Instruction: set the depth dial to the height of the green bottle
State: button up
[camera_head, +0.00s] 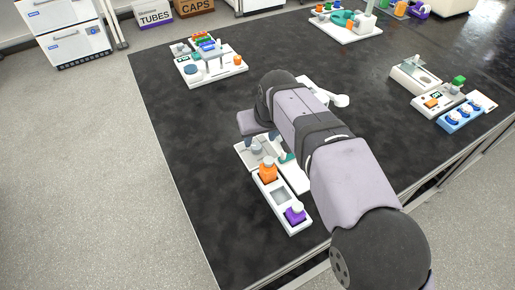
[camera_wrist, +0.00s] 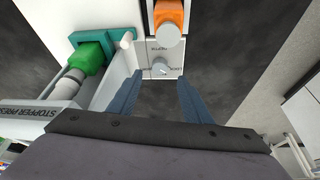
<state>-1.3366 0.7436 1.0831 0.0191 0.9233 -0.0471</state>
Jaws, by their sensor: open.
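A small grey dial knob (camera_wrist: 160,67) sits on a pale plate with printed labels, too small to read fully, in the wrist view. My gripper (camera_wrist: 159,95) is open, its two blue-grey fingers either side of and just short of the knob in the picture, with nothing between them. I cannot tell whether they touch it. A green body (camera_wrist: 90,57) lies against a teal bracket to the left, beside a grey cylinder; I cannot tell whether it is the green bottle. In the head view my arm hides much of this station.
An orange bottle (camera_head: 268,171) and a purple one (camera_head: 295,214) stand in a white tray (camera_head: 299,228). A white block marked "STOPPER PRESS" (camera_wrist: 50,116) is close left of my gripper. Other stations stand at the back and right. The black table is clear at front left.

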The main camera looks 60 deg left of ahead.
aim_at(257, 147)
jog(key=shift+p+x, duration=0.8)
jog(key=shift+x, duration=2.8)
jog(key=shift+c, duration=0.4)
jog(key=c, duration=1)
